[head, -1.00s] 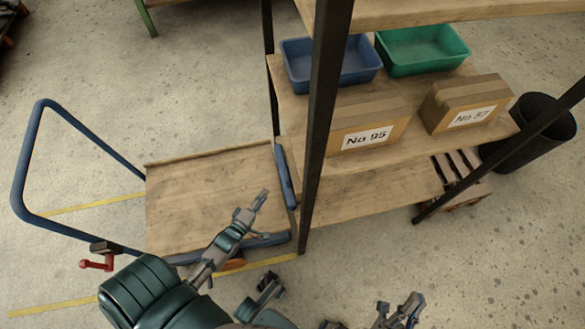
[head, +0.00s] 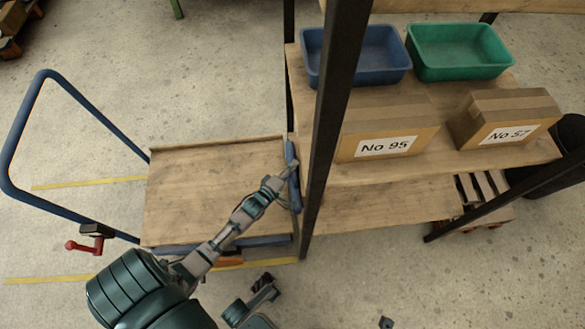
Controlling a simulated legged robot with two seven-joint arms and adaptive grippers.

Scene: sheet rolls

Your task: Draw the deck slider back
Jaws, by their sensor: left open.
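A flat cart with a wooden deck (head: 205,190) and a blue frame stands left of the shelf. An upright blue bar (head: 292,188) runs along the deck's right end, beside the black shelf post; it looks like the deck slider, but I cannot be sure. My left gripper (head: 288,174) is open at this bar, over the deck's right edge. Its fingers overlap the bar in the picture, and I cannot tell whether they touch it.
A black post (head: 333,110) stands close right of my left gripper. The shelf holds a blue bin (head: 357,72), a green bin (head: 458,70) and boxes No 95 (head: 388,128) and No 57 (head: 505,125).

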